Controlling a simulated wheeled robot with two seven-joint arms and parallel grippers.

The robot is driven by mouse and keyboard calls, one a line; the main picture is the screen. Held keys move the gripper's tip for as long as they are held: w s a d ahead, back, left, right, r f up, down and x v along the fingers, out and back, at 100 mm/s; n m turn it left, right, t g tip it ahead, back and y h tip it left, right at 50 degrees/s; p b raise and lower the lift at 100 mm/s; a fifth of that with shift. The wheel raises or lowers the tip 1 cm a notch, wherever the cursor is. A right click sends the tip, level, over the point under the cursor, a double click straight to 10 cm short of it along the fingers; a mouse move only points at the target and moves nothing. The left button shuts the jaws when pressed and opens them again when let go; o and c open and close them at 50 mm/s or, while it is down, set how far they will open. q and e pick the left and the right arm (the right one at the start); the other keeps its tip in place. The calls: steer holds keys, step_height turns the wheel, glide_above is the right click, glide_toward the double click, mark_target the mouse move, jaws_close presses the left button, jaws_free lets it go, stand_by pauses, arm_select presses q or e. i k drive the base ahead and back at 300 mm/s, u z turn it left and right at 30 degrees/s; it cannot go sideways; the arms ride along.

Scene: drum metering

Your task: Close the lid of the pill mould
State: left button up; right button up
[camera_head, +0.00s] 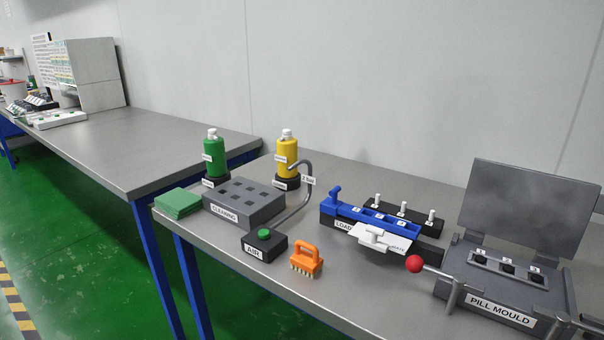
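The grey pill mould (502,311) stands at the right end of the near table. Its flat metal lid (530,208) stands open, tilted up and leaning slightly back at the rear of the base. Inside the base is a bar with several small dark labelled cavities (508,268). A lever with a red ball knob (414,263) reaches out to the left from the mould's front, and a metal bracket or handle sits at its front right corner, cut by the picture edge. Neither gripper shows in the head view.
A blue and black loading fixture (370,217) with a white card (382,236) stands left of the mould. Further left are an orange brush (306,260), black AIR box (264,245), CLEANING block (244,202), green cloths (178,203), and green (213,155) and yellow (286,160) bottles.

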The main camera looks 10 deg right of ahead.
mark_target(542, 211)
steer(key=z, duration=1.25)
steer(key=k, duration=1.3)
steer(key=u, duration=0.65)
steer(key=i, duration=1.4)
steer(key=z, duration=0.4)
